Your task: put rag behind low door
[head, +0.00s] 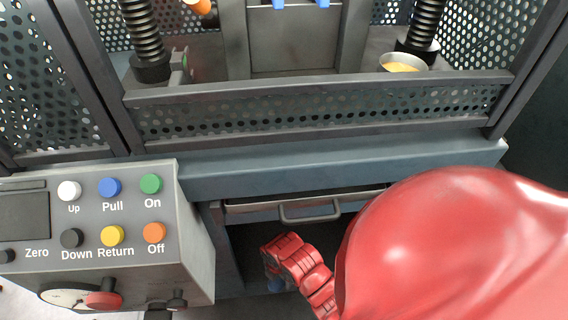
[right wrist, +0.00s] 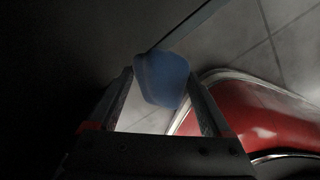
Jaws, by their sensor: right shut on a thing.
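The rag is a small blue cloth (right wrist: 162,78), held between the fingertips of my right gripper (right wrist: 160,92) in the right wrist view. In the head view only a bit of blue (head: 277,286) shows below my red right wrist, and the fingers are mostly hidden. The wrist is low in front of the dark space under the machine. My left gripper is out of view.
A control box (head: 196,225) with coloured buttons stands left of the dark space. The blue-grey machine ledge (head: 330,163) runs above the panel. Perforated guards and a bowl (head: 404,62) are higher up. Tiled floor (right wrist: 235,55) shows in the right wrist view.

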